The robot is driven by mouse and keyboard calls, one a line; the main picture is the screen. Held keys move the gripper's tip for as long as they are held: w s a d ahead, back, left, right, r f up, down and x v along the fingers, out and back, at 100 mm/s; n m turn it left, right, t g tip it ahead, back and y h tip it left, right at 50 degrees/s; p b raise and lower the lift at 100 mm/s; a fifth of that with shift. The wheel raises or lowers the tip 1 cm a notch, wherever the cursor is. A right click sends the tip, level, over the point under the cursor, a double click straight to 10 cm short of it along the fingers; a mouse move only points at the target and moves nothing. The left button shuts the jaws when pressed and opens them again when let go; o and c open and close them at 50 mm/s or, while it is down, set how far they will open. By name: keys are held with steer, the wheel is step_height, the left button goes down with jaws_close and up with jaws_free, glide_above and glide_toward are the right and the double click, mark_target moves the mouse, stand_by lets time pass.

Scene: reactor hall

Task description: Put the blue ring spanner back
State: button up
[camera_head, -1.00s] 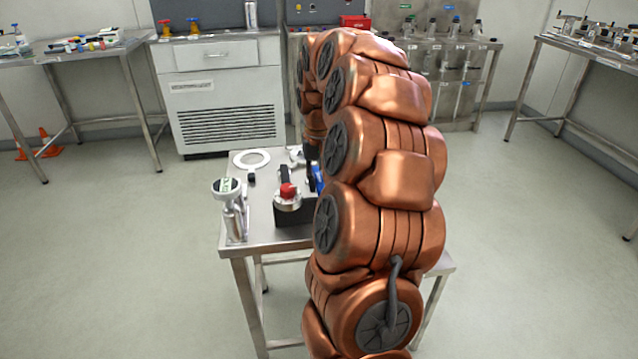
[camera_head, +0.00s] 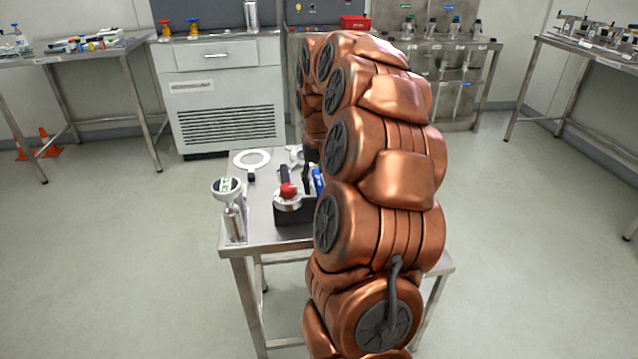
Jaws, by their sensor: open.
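A blue piece (camera_head: 318,181), likely the blue ring spanner, shows at the small steel table, just left of my arm. Its ends are unclear, and I cannot tell whether it lies on something or is held. My gripper (camera_head: 307,172) is mostly hidden behind my copper arm. Only dark finger parts show, close to the left of the blue piece; it is open. A dark block with a metal collar and red knob (camera_head: 287,191) stands on the table in front of them.
The small steel table (camera_head: 262,234) also bears a white ring (camera_head: 251,159), a metal stand with a round top (camera_head: 228,188) and a pale metal piece (camera_head: 293,157). A white cabinet (camera_head: 228,95) stands behind.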

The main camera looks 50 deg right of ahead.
step_height(320, 180, up, 12)
stand_by(0.6)
steer(key=shift+s, duration=0.15)
stand_by(0.5)
